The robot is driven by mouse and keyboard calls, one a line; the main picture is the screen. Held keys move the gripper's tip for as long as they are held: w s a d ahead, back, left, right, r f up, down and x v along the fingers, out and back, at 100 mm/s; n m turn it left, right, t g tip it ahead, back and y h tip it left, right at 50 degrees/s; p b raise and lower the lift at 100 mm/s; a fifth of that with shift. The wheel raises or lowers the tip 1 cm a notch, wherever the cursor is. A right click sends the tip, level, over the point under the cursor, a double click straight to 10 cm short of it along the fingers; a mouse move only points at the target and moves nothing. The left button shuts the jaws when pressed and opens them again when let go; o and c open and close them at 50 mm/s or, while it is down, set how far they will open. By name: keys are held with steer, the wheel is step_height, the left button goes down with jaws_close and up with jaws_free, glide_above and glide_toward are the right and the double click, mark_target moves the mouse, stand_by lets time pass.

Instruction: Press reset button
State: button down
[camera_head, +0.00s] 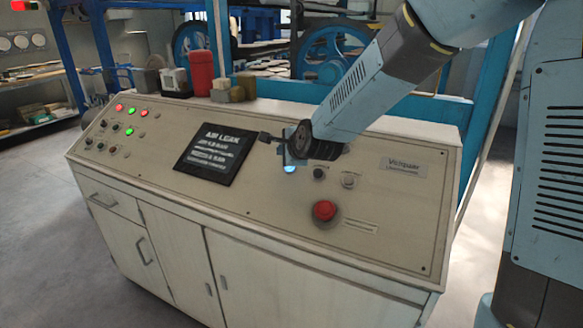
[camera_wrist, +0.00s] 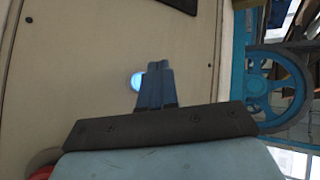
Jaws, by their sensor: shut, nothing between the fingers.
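A control console with a sloped cream panel (camera_head: 265,205) stands in front of me. A small lit blue-white button (camera_head: 290,169) is on the panel, just below my gripper (camera_head: 287,158). It also shows in the wrist view (camera_wrist: 137,82), partly hidden behind the left side of my shut fingers (camera_wrist: 153,68). The fingers are together and empty, right at the button; I cannot tell if they touch it. A black knob (camera_head: 319,173) and a pale knob (camera_head: 348,181) sit right of the lit button. I cannot read a reset label.
A large red button (camera_head: 324,210) is below and right of the lit one. A dark screen (camera_head: 213,153) is to the left, with several small lights beyond it. A red canister (camera_head: 201,73) and small boxes stand on the console's back ledge.

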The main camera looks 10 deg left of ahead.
steer(key=shift+w+d+f, duration=0.15)
steer(key=shift+w+f, duration=0.2)
steer(key=shift+f, duration=0.35)
steer(key=shift+w+d+f, duration=0.1)
steer(key=shift+w+f, duration=0.3)
steer(key=shift+f, duration=0.25)
steer(key=shift+w+d+f, duration=0.15)
steer(key=shift+w+f, duration=0.2)
steer(key=shift+f, duration=0.35)
steer(key=shift+f, duration=0.1)
stand_by(0.5)
steer(key=shift+w+d+f, duration=0.1)
steer(key=shift+w+f, duration=0.1)
steer(key=shift+w, duration=0.1)
steer(key=shift+w+f, duration=0.2)
steer(key=shift+f, duration=0.2)
stand_by(1.0)
steer(key=shift+r, duration=0.15)
steer(key=shift+s+r, duration=0.4)
steer(key=shift+r, duration=0.2)
steer(key=shift+s+a+r, duration=0.15)
steer(key=shift+s+r, duration=0.25)
steer(key=shift+r, duration=0.3)
steer(key=shift+s+a+r, duration=0.2)
steer(key=shift+s+r, duration=0.2)
steer(key=shift+r, duration=0.35)
steer(key=shift+s+a+r, duration=0.15)
steer(key=shift+s+r, duration=0.25)
steer(key=shift+r, duration=0.3)
